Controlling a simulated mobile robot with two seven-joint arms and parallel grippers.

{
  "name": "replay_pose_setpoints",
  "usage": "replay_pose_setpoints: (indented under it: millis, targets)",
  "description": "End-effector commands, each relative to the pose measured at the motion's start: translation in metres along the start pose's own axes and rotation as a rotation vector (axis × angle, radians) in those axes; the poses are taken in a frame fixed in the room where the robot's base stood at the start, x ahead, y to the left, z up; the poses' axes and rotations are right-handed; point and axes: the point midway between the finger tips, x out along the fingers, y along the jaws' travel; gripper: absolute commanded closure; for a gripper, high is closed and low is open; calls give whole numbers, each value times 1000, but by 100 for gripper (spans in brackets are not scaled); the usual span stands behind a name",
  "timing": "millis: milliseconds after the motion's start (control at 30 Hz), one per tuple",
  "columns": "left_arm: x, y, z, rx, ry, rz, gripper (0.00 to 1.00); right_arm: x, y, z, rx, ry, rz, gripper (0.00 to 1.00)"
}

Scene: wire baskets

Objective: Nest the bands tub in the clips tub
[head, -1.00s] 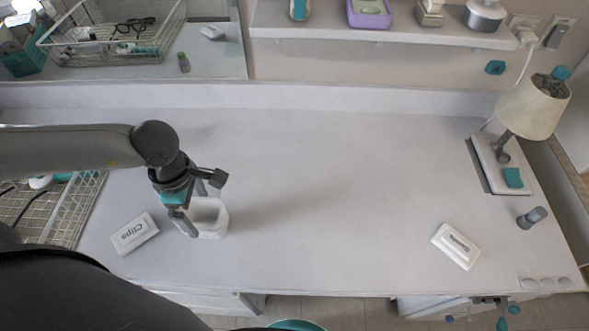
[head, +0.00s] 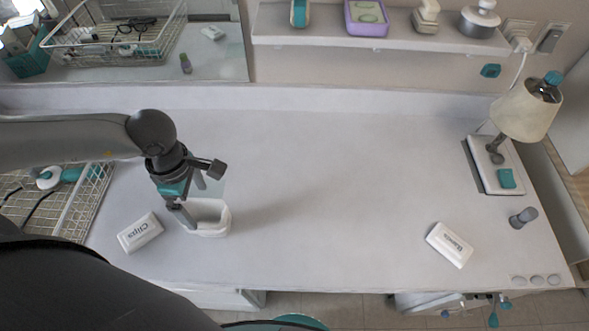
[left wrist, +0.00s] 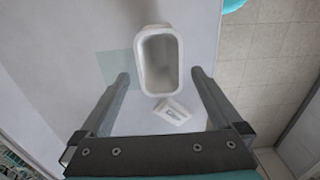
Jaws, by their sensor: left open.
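A white, open tub (head: 222,226) stands on the counter near its front left. It also shows in the left wrist view (left wrist: 178,78), its rim facing me. I cannot tell whether it is one tub or two nested, and no label shows on it. My left gripper (head: 195,206) is beside and above it in the head view. In the left wrist view the left gripper (left wrist: 160,76) is open, its fingers apart on either side of the tub's line, nothing held. A white lid-like block marked "Clips" (head: 140,232) lies left of the tub. My right gripper is not in view.
A white block marked "Bands" (head: 450,244) lies at the front right. A wire basket (head: 82,212) stands at the left edge. A lamp (head: 525,110) stands at the right, near a small grey object (head: 523,217). The counter's middle is clear.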

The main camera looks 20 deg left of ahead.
Motion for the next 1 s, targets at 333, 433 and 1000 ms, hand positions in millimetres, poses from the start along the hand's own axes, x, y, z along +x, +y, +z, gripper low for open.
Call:
replay_pose_setpoints:
  millis: [333, 433, 1000]
  targets:
    - [-16, 0, 0, 0, 0, -1, 0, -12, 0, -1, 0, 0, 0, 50]
    - [-20, 0, 0, 0, 0, -1, 0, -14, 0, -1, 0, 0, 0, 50]
    - [-34, 0, 0, 0, 0, -1, 0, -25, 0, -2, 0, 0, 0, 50]
